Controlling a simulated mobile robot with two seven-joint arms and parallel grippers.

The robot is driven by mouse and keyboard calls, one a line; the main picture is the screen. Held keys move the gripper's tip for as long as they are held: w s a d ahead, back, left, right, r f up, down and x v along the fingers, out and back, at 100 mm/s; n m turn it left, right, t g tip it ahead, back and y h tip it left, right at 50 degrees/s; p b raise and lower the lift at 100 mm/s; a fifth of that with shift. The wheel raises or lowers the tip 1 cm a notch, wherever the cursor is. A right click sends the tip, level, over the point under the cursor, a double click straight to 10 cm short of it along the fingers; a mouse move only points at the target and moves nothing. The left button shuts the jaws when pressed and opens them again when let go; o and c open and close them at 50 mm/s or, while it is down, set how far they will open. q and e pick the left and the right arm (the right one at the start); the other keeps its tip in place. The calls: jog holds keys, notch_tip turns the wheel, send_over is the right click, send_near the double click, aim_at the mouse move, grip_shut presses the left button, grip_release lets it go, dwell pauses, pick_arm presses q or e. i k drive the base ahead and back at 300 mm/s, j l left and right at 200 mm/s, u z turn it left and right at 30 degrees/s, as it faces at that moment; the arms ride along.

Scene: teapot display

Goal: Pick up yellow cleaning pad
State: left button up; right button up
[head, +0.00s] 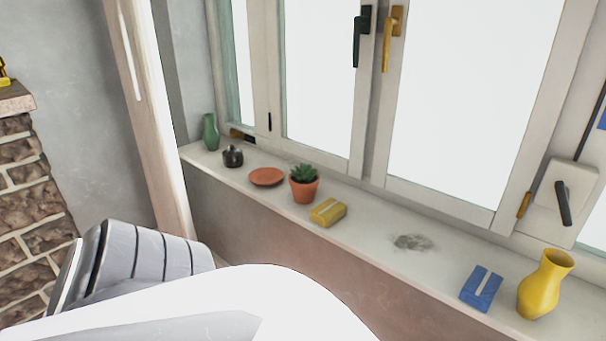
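The yellow cleaning pad (328,213) lies on the windowsill (365,227) in the head view, near the middle of the picture. It is a small block with a pale band across its top, just right of the potted plant. Nothing covers it and no gripper touches it. White and grey parts of my own body fill the lower left, below the sill. Neither my left nor my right gripper shows.
A succulent in a terracotta pot (304,190) stands close left of the pad. Further left are a terracotta saucer (266,177), a dark round pot (233,156) and a green vase (210,132). Right are a grey smudge (413,242), a blue pad (481,288) and a yellow vase (544,285). Windows rise behind.

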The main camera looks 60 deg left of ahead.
aim_at(328, 212)
jog(key=u, duration=1.8)
jog(key=i+j+z, duration=0.1)
jog(key=z, duration=0.25)
